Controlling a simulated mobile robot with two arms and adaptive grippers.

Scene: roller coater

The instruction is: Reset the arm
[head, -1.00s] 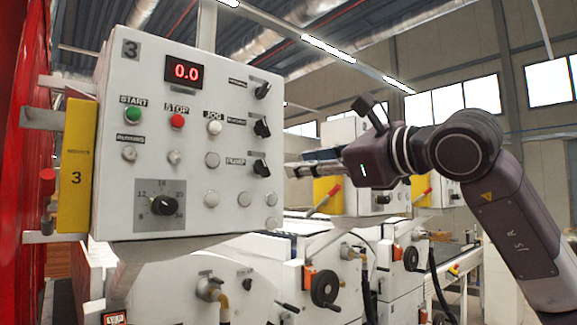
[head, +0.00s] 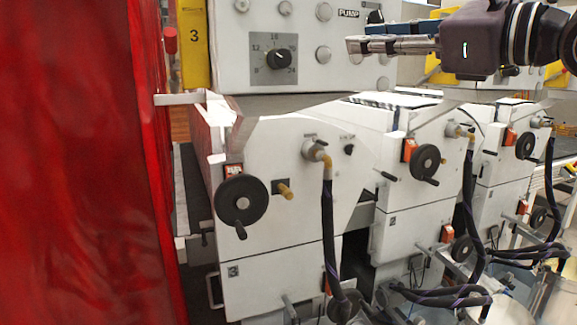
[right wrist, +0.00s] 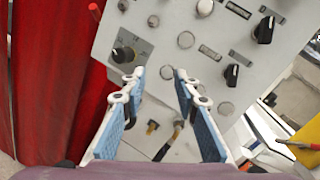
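My right gripper (head: 352,46) comes in from the upper right in the head view, in front of the lower right part of the control panel (head: 226,72). In the right wrist view, the right gripper (right wrist: 160,73) has its two blue-padded fingers apart with nothing between them. The panel (right wrist: 165,40) lies beyond the fingertips there, with a black dial (right wrist: 124,54) beside the left finger. I cannot tell the exact gap to the panel. My left gripper is in neither view.
A red curtain-like surface (head: 80,160) fills the left side. White machine units (head: 290,200) with black handwheels (head: 241,199) and hoses (head: 327,225) stand below the panel.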

